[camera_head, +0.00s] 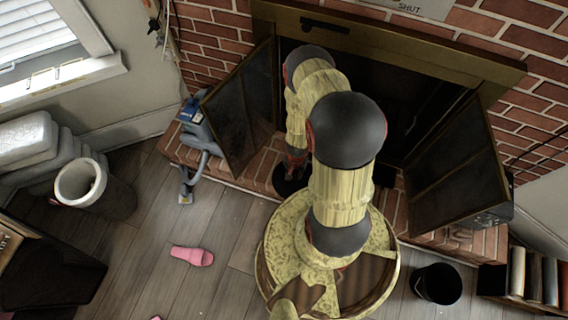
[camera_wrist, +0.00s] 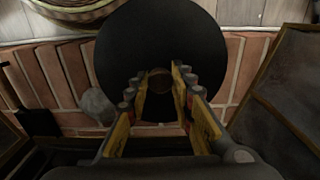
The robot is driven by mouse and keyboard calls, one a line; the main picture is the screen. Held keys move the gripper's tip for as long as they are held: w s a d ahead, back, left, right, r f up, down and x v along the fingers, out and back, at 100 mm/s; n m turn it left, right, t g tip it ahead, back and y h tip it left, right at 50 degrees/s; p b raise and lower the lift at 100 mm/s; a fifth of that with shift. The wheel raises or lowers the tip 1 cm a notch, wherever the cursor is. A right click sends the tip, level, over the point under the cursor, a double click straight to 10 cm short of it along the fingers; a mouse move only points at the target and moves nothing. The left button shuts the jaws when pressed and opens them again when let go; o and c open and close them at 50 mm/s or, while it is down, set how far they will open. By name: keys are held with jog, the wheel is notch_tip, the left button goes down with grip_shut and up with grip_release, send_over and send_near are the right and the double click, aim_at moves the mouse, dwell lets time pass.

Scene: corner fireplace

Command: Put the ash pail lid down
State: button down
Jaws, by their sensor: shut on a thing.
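The ash pail lid is a black round disc, seen from above in the wrist view (camera_wrist: 150,30) and partly behind my arm in the head view (camera_head: 288,187). My gripper (camera_wrist: 161,84) is shut on the small brownish knob at the lid's middle, a finger on each side. In the head view my gripper (camera_head: 296,160) is low in front of the fireplace opening, with the lid below it over the brick hearth. I cannot tell whether the lid touches the bricks. An open black pail (camera_head: 437,284) stands on the floor at the right.
The fireplace doors stand open at left (camera_head: 243,110) and right (camera_head: 455,170). The brick hearth (camera_head: 232,165) runs beneath. A grey-blue device (camera_head: 197,128) stands at the left hearth end. A pink slipper (camera_head: 192,256) lies on the floor. A grey lump (camera_wrist: 97,105) lies beside the lid.

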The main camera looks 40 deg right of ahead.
jog(key=shift+w+f, duration=0.2)
jog(key=shift+f, duration=0.2)
jog(key=w+d+f, duration=0.1)
jog(key=w, duration=0.1)
jog(key=w+d+f+b, duration=0.1)
jog(key=w, duration=0.2)
jog(key=w+d+f, duration=0.1)
jog(key=w, duration=0.1)
jog(key=shift+w+f+b, duration=0.25)
jog(key=shift+f+b, duration=0.05)
jog(key=w+f, duration=0.1)
jog(key=w+d+f, duration=0.1)
jog(key=w+f, duration=0.1)
jog(key=w+f+b, duration=0.1)
jog(key=f, duration=0.1)
jog(key=shift+w+d+f, duration=0.15)
jog(key=shift+w+d, duration=0.2)
jog(key=shift+d, duration=0.05)
jog(key=shift+f, duration=0.15)
jog(key=shift+w, duration=0.1)
jog(key=shift+w+f, duration=0.15)
jog(key=shift+f, duration=0.25)
notch_tip(320, 180, down, 3)
jog(key=shift+d+r+b, duration=0.1)
jog(key=shift+b, duration=0.7)
